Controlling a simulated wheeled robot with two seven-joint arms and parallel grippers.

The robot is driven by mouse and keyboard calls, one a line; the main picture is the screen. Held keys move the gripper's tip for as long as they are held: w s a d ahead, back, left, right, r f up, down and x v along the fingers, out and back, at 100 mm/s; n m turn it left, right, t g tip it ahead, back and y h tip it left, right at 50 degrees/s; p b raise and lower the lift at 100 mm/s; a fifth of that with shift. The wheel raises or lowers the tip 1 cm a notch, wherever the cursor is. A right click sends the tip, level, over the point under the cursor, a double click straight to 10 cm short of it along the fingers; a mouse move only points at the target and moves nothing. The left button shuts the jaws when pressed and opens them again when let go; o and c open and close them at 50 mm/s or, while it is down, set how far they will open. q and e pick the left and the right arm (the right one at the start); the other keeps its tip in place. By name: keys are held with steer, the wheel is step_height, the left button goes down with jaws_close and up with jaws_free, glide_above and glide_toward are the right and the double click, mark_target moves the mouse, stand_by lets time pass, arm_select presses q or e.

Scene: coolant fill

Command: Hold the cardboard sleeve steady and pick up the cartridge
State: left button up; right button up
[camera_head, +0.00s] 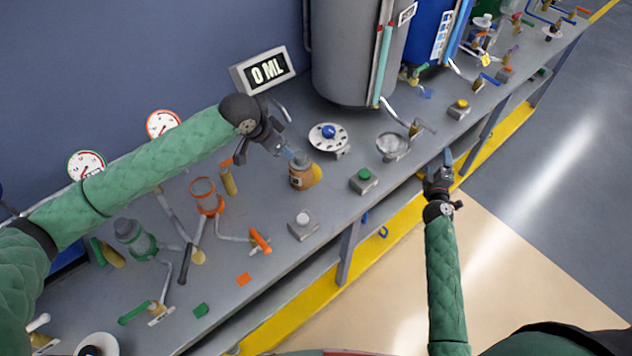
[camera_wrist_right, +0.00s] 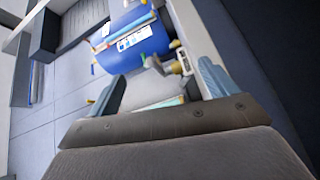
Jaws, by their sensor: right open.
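A small orange-brown container with a dark label (camera_head: 301,180) stands on the grey bench in the head view. It has a grey top, and I cannot clearly tell sleeve from cartridge. My left gripper (camera_head: 288,153) is at its upper left, with the fingertips close to the grey top. Whether they touch it or are closed is too small to tell. My right gripper (camera_head: 447,158) is beyond the bench's front edge, to the right of the container and well apart from it. In the right wrist view its two blue-grey fingers (camera_wrist_right: 160,88) are spread and empty.
The bench (camera_head: 225,282) holds a white round plate with a blue knob (camera_head: 328,132), a green button box (camera_head: 363,180), a grey button box (camera_head: 303,225) and an orange ring stand (camera_head: 206,196). A grey tank (camera_head: 345,60) and a display reading 0 ML (camera_head: 268,70) stand behind.

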mark_target(309, 178)
steer(key=w+a+r+n+t+y, duration=0.2)
steer(key=a+r+n+t+y, duration=0.35)
steer(key=a+r, duration=1.15)
steer(key=s+a+f+n+g+y, duration=0.2)
steer(key=a+f+n+g, duration=0.1)
steer(key=a+n, duration=0.4)
steer(key=s+a+f+n+g+y, duration=0.3)
steer(key=a+f+n, duration=0.3)
steer(key=n, duration=0.3)
steer(key=s+a+f+n+g+y, duration=0.2)
steer(key=a+f+n+g+y, duration=0.1)
steer(key=a+n, duration=0.5)
steer(key=shift+s+a+f+n+g, duration=0.15)
steer(key=shift+a+f+n+g, duration=0.1)
steer(key=shift+f+g, duration=0.25)
steer(key=shift+s+a+f+n+g, duration=0.1)
steer(key=shift+a+f+g, duration=0.15)
steer(key=shift+g, duration=0.4)
steer(key=shift+s+a+f+n, duration=0.2)
steer(key=shift+a+f+n, duration=0.15)
steer(key=shift+f+n, duration=0.15)
steer(key=shift+g+h, duration=0.25)
steer(key=shift+g, duration=0.05)
steer(key=shift+x, duration=3.75)
